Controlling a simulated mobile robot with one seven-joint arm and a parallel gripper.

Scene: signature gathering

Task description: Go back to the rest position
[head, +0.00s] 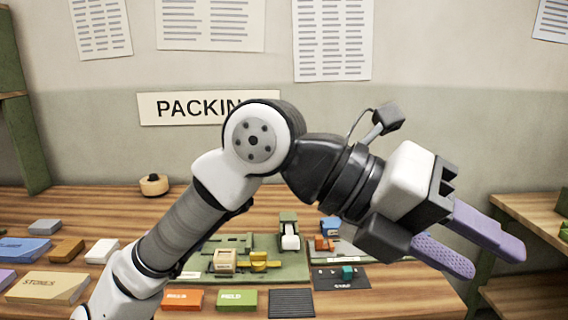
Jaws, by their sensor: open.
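My gripper (482,250) is at the right of the head view, raised in front of the table's right side. Its two purple fingers are apart and nothing shows between them. My arm reaches up from the lower left, bends at a joint near the middle, and slopes down to the right. It hides part of the table and part of the wall sign.
A wooden table (85,208) holds a green mat (293,268) with small blocks, a dark mat (330,284), orange (182,300) and green boxes (237,299), and several boxes at left. A round wooden object (154,186) sits behind. Another table (530,212) stands right.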

